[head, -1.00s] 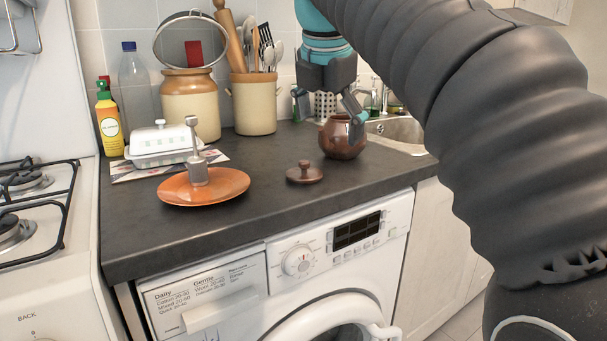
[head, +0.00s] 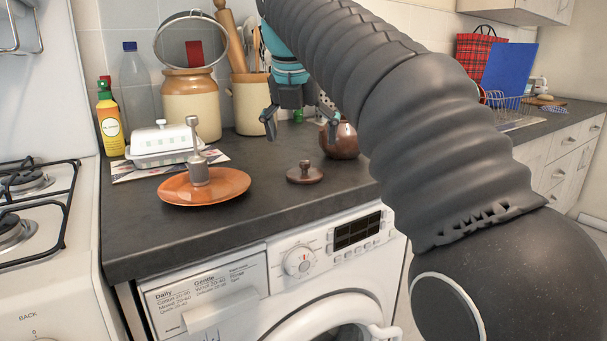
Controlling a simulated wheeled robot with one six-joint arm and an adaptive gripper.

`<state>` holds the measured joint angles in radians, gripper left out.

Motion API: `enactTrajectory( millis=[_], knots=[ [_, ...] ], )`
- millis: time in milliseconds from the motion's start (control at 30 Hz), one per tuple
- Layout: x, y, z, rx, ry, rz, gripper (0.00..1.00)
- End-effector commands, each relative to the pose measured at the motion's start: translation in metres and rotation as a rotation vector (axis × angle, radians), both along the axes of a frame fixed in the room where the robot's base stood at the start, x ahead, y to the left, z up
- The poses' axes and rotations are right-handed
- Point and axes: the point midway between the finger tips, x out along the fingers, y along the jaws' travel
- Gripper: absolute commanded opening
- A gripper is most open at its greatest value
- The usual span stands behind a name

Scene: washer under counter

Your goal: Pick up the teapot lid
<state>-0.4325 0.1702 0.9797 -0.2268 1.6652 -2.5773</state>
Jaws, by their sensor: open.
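The brown teapot lid (head: 305,174) lies knob up on the dark counter, in the middle of the head view. The round brown teapot (head: 341,142) stands behind it to the right, partly hidden by my arm. My gripper (head: 302,137) is open and empty, pointing down. It shows above and behind the lid in the picture, to the left of the teapot, and touches neither visibly.
An orange plate (head: 226,186) with a grey metal tool (head: 197,170) on it is left of the lid. A white butter dish (head: 152,146) and a utensil crock (head: 246,104) stand behind. The counter (head: 262,212) is clear in front of the lid.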

Motion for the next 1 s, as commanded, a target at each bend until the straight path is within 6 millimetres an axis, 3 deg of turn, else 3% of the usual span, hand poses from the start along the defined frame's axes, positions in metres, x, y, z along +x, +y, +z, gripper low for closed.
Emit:
enactTrajectory(
  millis=[367, 633, 967, 1000],
  knots=[
    [0.012, -0.003, -0.028, 0.0, 0.002, -0.001, 1.0],
    [0.028, -0.006, -0.06, 0.0, 0.001, -0.001, 1.0],
    [0.031, -0.006, -0.066, 0.002, 0.0, -0.001, 1.0],
    [0.031, -0.006, -0.065, 0.002, 0.0, -0.001, 0.93]
  ],
)
